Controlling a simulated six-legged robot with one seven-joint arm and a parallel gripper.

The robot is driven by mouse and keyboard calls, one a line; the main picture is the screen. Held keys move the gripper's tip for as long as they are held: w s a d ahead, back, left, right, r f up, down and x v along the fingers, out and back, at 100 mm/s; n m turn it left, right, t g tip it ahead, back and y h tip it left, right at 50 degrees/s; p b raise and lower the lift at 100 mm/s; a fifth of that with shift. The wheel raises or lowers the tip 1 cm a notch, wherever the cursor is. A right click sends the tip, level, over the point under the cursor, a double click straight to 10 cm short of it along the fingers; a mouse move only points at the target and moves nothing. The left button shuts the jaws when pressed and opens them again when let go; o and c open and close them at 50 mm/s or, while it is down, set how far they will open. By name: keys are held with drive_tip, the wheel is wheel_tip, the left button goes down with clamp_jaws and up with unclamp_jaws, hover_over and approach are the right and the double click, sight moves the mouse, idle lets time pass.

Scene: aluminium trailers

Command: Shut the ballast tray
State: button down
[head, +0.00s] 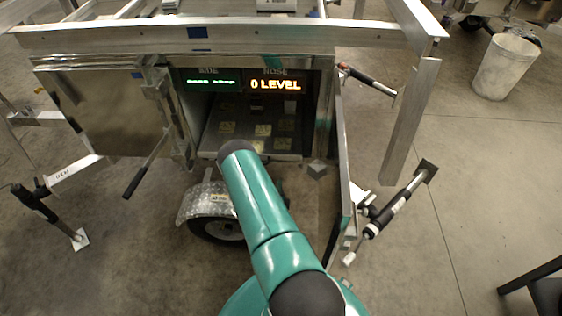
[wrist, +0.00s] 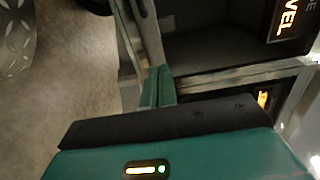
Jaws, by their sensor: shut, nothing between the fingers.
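A dark tray-like surface with several yellow labels (head: 262,130), which looks like the ballast tray, lies low in the trailer's open compartment. Its pale front edge faces me; I cannot tell how far it sticks out. My teal arm reaches toward it and hides part of its front. My gripper's fingertips are hidden in the head view. In the wrist view my gripper (wrist: 158,88) is shut and empty, its teal fingers close to a grey metal edge (wrist: 238,76) and a dark recess. I cannot tell whether they touch the edge.
Lit displays (head: 272,85) sit at the top of the compartment. A wheel with fender (head: 205,203) is below. Jack legs (head: 395,208) stick out at right. A bucket (head: 505,67) stands on clear floor.

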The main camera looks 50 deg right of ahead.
sight(281, 155)
drive_tip(key=x, duration=1.3)
drive_tip(key=shift+w+d, duration=0.25)
drive_tip(key=shift+d, duration=0.05)
